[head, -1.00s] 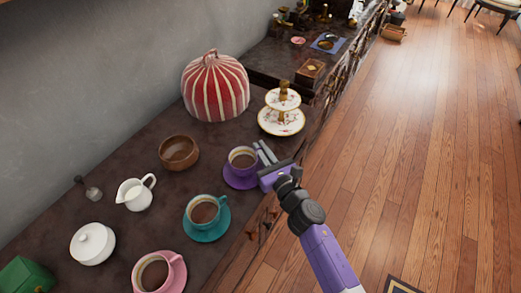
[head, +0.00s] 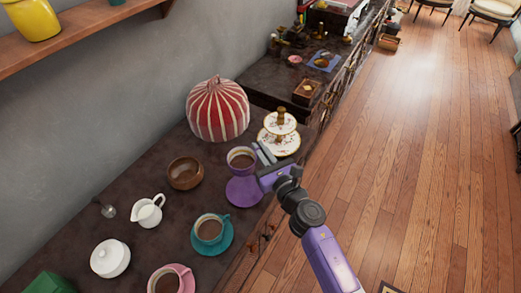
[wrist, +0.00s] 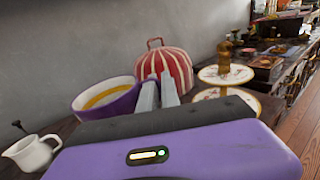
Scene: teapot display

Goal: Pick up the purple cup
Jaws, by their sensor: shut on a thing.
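The purple cup (head: 241,159), with dark liquid in it, is held up above its purple saucer (head: 243,192) in the head view. The saucer stays on the dark counter. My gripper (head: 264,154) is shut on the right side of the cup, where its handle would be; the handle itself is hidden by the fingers. In the wrist view the cup (wrist: 104,98) is left of my gripper (wrist: 158,92), roughly upright, with its liquid showing.
A teal cup (head: 209,230) and a pink cup (head: 168,280) stand nearer. A brown bowl (head: 185,174) and white creamer (head: 147,211) are to the left. A tiered plate stand (head: 278,141) and a striped red cover (head: 217,112) stand close behind.

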